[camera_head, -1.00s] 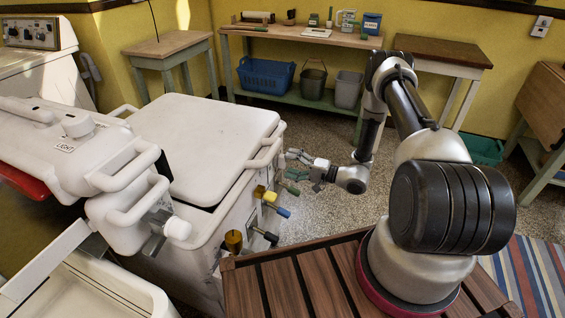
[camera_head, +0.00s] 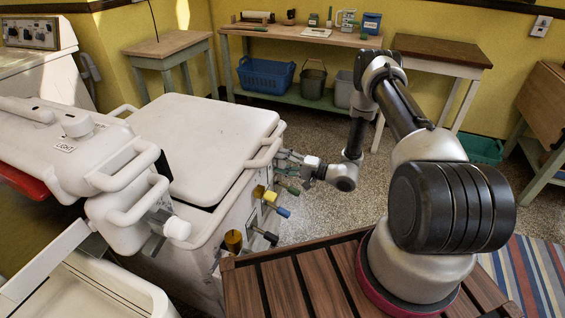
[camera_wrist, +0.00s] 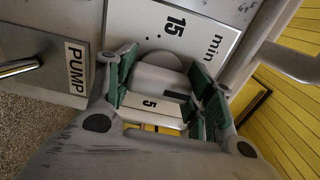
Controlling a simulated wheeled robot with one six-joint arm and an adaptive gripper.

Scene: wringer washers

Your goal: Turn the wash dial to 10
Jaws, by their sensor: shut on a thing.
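The wash dial (camera_wrist: 158,78) is a pale knob on a white scale plate (camera_wrist: 146,20), which shows the marks 15, 5 and "min" in the wrist view. My gripper (camera_wrist: 166,84) is shut on the dial, with its green finger pads on either side. In the body camera view my gripper (camera_head: 289,166) is at the washer's (camera_head: 221,238) front panel, where it hides the dial. I cannot tell which number the dial points to; the 10 mark is not visible.
A PUMP label (camera_wrist: 76,67) and a metal lever are left of the scale plate. Yellow, blue and dark-tipped handles (camera_head: 270,202) stick out of the panel near my gripper. A white rail (camera_head: 266,152) runs along the tub edge above it. Open floor lies right of my wrist.

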